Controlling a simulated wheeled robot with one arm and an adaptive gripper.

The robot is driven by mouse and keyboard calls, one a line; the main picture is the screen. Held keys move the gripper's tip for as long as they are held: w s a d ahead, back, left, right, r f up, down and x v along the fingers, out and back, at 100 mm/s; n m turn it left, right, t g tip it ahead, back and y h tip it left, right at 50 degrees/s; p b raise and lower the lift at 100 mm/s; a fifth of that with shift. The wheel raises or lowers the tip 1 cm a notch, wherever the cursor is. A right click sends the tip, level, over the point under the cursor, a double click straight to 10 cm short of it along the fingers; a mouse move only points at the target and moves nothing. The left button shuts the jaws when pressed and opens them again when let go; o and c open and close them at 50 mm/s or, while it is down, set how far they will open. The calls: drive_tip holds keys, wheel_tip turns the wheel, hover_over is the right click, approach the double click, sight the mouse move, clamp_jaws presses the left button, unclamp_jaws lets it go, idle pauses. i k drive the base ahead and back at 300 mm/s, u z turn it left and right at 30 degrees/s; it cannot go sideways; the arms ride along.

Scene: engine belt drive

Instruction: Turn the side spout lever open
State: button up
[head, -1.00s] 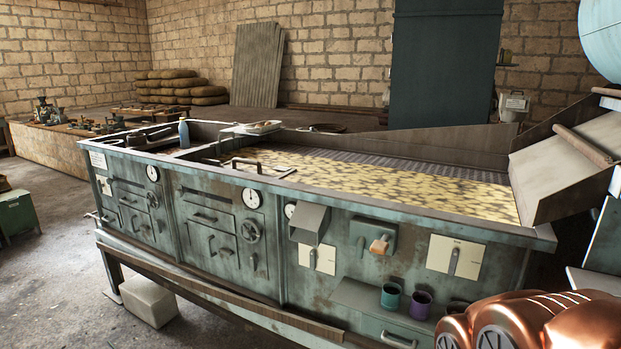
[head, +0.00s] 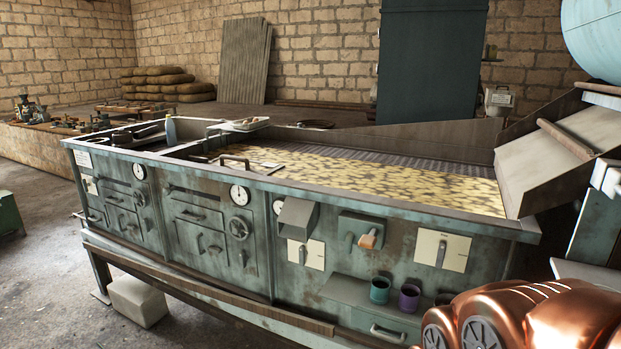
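A small teal spout box (head: 360,226) is on the front of the long machine (head: 205,235). A lever with an orange grip (head: 367,241) sticks out of it, beside a short grey stub. A grey lever (head: 441,253) points down on a cream plate to its right. Another small lever (head: 302,255) is on a cream plate to its left, under a grey chute hood (head: 297,218). I cannot tell for sure which of these is the side spout lever. My gripper is not in view, and nothing touches the levers.
A teal cup (head: 380,290) and a purple cup (head: 409,298) stand on a ledge below the spout box. A drawer handle (head: 388,333) sticks out below. A pale block (head: 138,302) lies on the floor at left. The floor at lower left is mostly clear.

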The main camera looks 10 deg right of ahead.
sight(301, 252)
drive_tip(key=u, duration=1)
drive_tip(key=i, duration=0.35)
drive_tip(key=u, duration=0.35)
